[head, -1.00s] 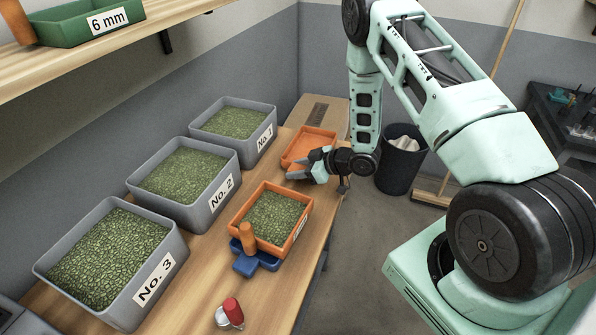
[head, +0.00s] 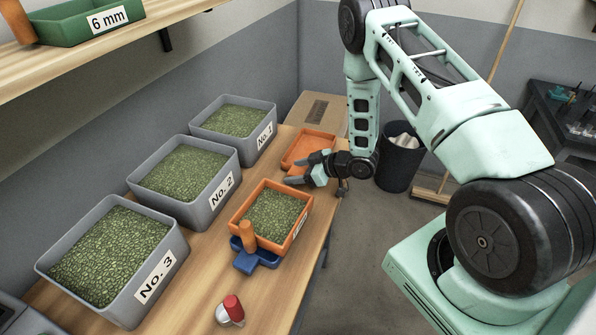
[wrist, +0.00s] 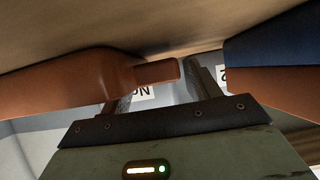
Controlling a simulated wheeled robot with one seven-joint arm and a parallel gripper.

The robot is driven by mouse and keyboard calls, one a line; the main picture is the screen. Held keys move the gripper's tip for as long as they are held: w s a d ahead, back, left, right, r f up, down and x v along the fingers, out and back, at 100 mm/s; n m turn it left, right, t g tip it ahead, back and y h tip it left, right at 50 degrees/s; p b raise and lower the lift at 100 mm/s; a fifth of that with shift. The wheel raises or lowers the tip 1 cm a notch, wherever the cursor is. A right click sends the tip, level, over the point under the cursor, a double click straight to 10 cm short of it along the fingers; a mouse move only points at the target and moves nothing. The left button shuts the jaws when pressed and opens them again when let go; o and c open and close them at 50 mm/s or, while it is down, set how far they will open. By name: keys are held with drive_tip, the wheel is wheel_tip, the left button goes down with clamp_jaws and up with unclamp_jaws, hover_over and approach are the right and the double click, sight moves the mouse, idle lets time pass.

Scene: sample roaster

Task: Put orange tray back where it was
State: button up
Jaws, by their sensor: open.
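An empty orange tray (head: 308,147) lies at the far end of the wooden bench. A second orange tray (head: 238,216), filled with green beans, sits on a blue base (head: 257,258) with an upright orange handle nearer me. My gripper (head: 303,170) is open, low over the bench, between the two trays and close to the empty one. In the wrist view, an orange piece with a narrow tab (wrist: 158,73) reaches in from the left between the fingers. Blue and orange parts (wrist: 275,65) show at the right. I cannot tell whether the fingers touch the tab.
Grey bins of green beans labelled No. 1 (head: 266,138), No. 2 (head: 222,190) and No. 3 (head: 157,277) line the bench's left side. A red-and-white object (head: 232,310) lies near the front. A dark waste bin (head: 399,170) stands beyond the bench's right edge.

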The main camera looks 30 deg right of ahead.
drive_tip(key=b+v, duration=0.2)
drive_tip(key=v, duration=0.8)
drive_tip(key=shift+s+d+r+b, duration=0.1)
drive_tip(key=shift+s+d+b, duration=0.05)
drive_tip(key=shift+b, duration=0.15)
drive_tip(key=shift+s+d+r, duration=0.3)
drive_tip(key=shift+s+r, duration=0.1)
drive_tip(key=w+a+r+g+h, duration=0.1)
drive_tip(key=a+r+g+h, duration=0.1)
drive_tip(key=a+r, duration=0.45)
drive_tip(key=a+r+g+h, duration=0.1)
drive_tip(key=a+r+h, duration=0.25)
drive_tip(key=a, duration=0.55)
drive_tip(key=s+a+r+g, duration=0.2)
drive_tip(key=s+a+r, duration=0.1)
drive_tip(key=s, duration=0.5)
drive_tip(key=s+a+r+g+h, duration=0.1)
drive_tip(key=s+a+r+g, duration=0.1)
drive_tip(key=s, duration=0.7)
drive_tip(key=s+a+r+g, duration=0.2)
drive_tip(key=s+a+r, duration=0.2)
drive_tip(key=s, duration=0.4)
drive_tip(key=shift+s+a+r+g, duration=0.2)
drive_tip(key=shift+a+g, duration=0.1)
drive_tip(key=shift+a, duration=0.55)
drive_tip(key=shift+w+h, duration=0.15)
drive_tip(key=shift+h, duration=0.1)
